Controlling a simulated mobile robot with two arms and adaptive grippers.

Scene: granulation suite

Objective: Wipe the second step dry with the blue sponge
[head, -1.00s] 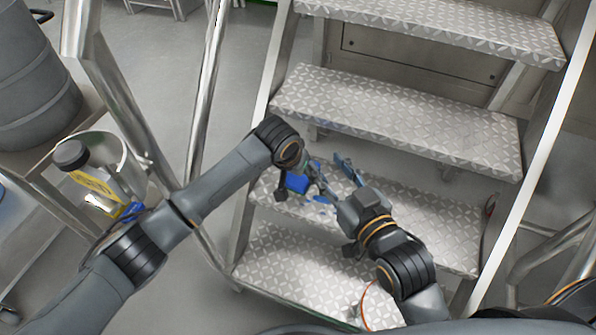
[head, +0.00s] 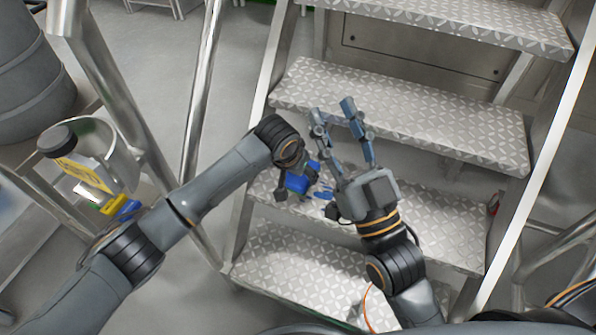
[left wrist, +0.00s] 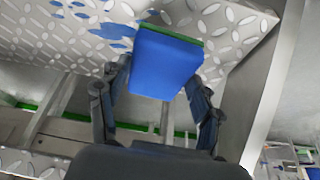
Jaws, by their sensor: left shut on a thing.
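The blue sponge (head: 297,184) is held in my left gripper (head: 302,173) over the left part of the second step (head: 435,228). In the left wrist view the sponge (left wrist: 165,62) sits between the two fingers, with a green layer along its far edge. I cannot tell whether it touches the step. Blue wet patches (head: 325,194) lie on the step beside the sponge; they also show in the left wrist view (left wrist: 108,30). My right gripper (head: 335,116) is open and empty, its fingers pointing up in front of the third step. My right arm hides part of the second step.
The bottom step (head: 300,268) and third step (head: 420,115) are bare. Metal rails flank the stairs. At left, a bottle with a yellow label (head: 88,175) stands by a round container (head: 118,150), below a grey drum (head: 30,85).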

